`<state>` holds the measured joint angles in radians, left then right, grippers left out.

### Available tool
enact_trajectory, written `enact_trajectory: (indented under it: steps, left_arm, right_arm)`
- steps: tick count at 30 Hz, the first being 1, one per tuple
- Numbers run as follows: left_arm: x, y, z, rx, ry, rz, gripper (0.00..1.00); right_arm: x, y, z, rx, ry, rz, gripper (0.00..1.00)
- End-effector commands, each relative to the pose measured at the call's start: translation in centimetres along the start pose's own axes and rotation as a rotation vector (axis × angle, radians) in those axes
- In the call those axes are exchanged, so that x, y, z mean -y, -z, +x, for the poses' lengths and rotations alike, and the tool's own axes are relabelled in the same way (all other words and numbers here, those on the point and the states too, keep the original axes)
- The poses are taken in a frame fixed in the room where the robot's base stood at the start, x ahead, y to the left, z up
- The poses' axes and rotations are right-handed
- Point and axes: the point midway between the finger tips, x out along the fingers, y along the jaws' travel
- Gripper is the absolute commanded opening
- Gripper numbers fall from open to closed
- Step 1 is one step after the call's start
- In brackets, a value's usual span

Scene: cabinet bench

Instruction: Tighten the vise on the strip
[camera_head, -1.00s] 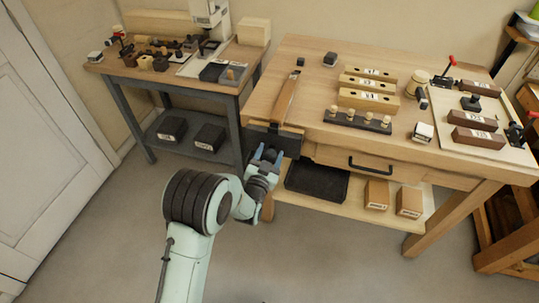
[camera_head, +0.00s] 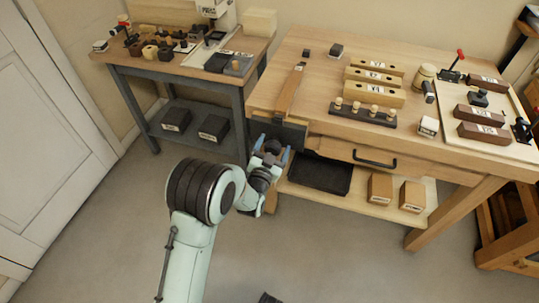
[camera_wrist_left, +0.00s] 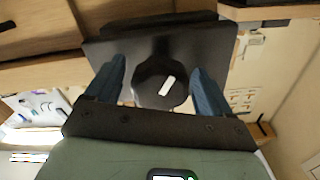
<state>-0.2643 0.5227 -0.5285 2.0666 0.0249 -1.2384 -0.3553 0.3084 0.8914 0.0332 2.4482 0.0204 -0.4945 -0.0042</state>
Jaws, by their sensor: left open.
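The wooden strip (camera_head: 288,92) lies along the left end of the bench, its near end at the dark vise (camera_head: 292,131) on the front edge. Whether the jaws touch it is hidden. My left gripper (camera_head: 271,149) is open in front of the vise's outer face. In the left wrist view, its two blue fingers (camera_wrist_left: 158,88) stand apart on either side of a dark, many-sided vise knob (camera_wrist_left: 150,88) with a pale mark. A gap shows beside the knob, and I cannot tell whether either finger touches it. My right gripper is not in view.
The bench (camera_head: 320,70) holds wooden blocks (camera_head: 374,92), a peg rack (camera_head: 362,114) and a white-topped board (camera_head: 455,105) to the right. A drawer handle (camera_head: 374,160) sticks out right of my gripper. A black tray (camera_head: 320,174) lies on the shelf below.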

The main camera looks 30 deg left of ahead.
Motion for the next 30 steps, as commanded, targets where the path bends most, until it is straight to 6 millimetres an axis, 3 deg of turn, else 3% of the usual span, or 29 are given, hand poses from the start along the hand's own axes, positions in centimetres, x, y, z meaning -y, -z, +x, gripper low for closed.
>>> enact_trajectory:
  steps: [5, 12, 18, 24, 30]
  left_arm:
    - [0.0, 0.1, -2.4, 0.002, -0.001, -0.002, 0.82]
    - [0.0, 0.0, -7.9, 0.003, -0.002, -0.002, 0.82]
    - [0.0, -0.1, -11.5, 0.003, -0.002, 0.000, 0.82]
    - [0.0, 0.0, -13.1, 0.000, -0.001, 0.000, 0.82]
    - [0.0, 0.0, -13.2, 0.000, 0.000, 0.000, 0.82]
  right_arm:
    - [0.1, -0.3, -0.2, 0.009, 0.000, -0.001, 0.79]
    - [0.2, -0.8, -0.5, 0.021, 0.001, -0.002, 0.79]
    - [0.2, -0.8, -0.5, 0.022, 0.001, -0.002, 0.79]
    - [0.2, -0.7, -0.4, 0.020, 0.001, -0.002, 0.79]
    - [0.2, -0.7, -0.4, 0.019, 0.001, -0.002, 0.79]
